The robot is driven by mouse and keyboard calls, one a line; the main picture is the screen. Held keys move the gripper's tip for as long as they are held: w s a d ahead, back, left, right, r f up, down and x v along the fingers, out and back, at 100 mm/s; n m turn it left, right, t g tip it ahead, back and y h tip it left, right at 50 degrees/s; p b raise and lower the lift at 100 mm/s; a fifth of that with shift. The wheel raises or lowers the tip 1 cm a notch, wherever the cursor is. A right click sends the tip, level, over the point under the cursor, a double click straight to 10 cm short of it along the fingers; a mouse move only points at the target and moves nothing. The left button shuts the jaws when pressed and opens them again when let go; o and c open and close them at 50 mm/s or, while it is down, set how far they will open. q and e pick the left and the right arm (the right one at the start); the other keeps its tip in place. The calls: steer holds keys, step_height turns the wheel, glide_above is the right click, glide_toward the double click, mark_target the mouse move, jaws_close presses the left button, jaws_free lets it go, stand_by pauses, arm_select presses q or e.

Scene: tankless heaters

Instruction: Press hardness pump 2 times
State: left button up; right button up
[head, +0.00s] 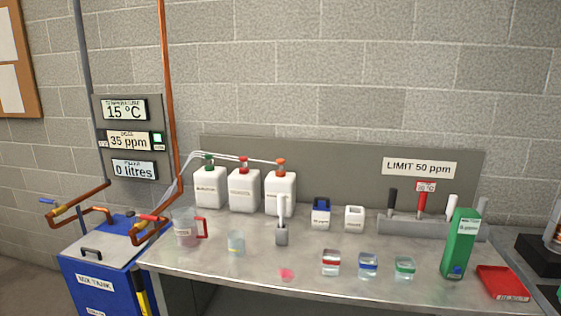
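Three white bottles with coloured pump tops stand in a row at the back of the bench. Thin clear tubes run left from the tops. The labels are too small to read, so I cannot tell which is the hardness pump. Neither of my grippers is in view.
Small lidded cups, a green box (461,244) and red tray (502,283) are right. The blue tank (95,285) is left; the panel display reads 35 ppm (129,141).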

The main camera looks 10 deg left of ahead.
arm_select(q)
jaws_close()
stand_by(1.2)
